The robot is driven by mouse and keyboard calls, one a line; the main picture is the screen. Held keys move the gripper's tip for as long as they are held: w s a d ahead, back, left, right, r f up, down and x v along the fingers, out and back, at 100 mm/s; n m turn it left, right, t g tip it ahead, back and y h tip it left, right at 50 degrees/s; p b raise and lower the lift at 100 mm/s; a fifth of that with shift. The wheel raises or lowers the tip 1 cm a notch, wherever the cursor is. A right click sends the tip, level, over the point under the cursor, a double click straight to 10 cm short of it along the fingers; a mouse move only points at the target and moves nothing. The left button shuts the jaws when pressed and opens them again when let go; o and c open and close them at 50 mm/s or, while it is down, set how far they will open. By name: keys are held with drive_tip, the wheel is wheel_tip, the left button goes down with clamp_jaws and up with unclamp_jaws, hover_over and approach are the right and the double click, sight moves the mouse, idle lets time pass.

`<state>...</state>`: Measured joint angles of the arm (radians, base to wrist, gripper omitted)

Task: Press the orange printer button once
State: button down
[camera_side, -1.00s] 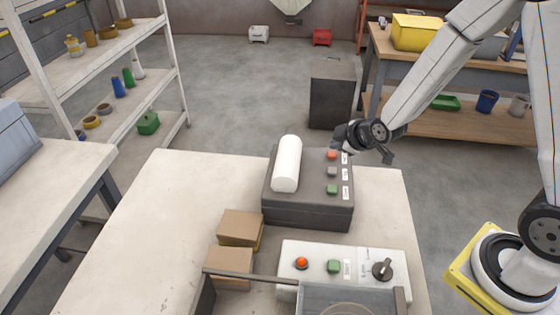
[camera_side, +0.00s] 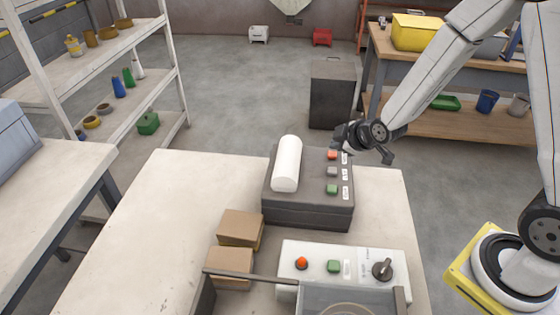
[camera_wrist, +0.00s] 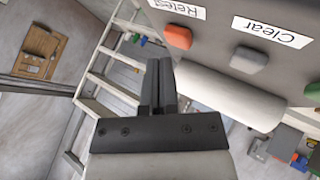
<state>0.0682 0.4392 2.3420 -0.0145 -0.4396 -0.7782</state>
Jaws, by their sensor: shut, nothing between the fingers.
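The printer (camera_side: 308,213) is a dark grey box with a white roll on its left, on the pale table. Its orange button (camera_side: 332,155) is the farthest of a row of three on the right side, each beside a white label. In the wrist view the orange button (camera_wrist: 178,36) is at the top, beside a label that looks like "Retest". My gripper (camera_side: 341,143) is just above and behind the orange button in the side view. In the wrist view my gripper (camera_wrist: 160,66) is shut and empty, its tips apart from the button in the picture; exact clearance is unclear.
A grey button (camera_side: 332,172) and a green button (camera_side: 332,189) sit nearer in the same row. A white control box (camera_side: 320,250) with a red button, green button and knob stands in front. Cardboard boxes (camera_side: 240,228) lie to its left. The table's left part is clear.

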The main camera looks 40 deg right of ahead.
sight(335, 155)
drive_tip(key=shift+f, duration=0.85)
idle(1.1)
drive_tip(key=shift+r, duration=3.4)
drive_tip(key=s+a+f+m+g, duration=0.1)
drive_tip(key=s+a+m+g, duration=0.2)
drive_tip(key=s, duration=1.2)
drive_tip(key=m+g, duration=0.3)
drive_tip(key=m, duration=0.2)
drive_tip(key=shift+s+f+g, duration=0.2)
drive_tip(key=shift+f+g, duration=0.1)
drive_tip(key=shift+f, duration=0.1)
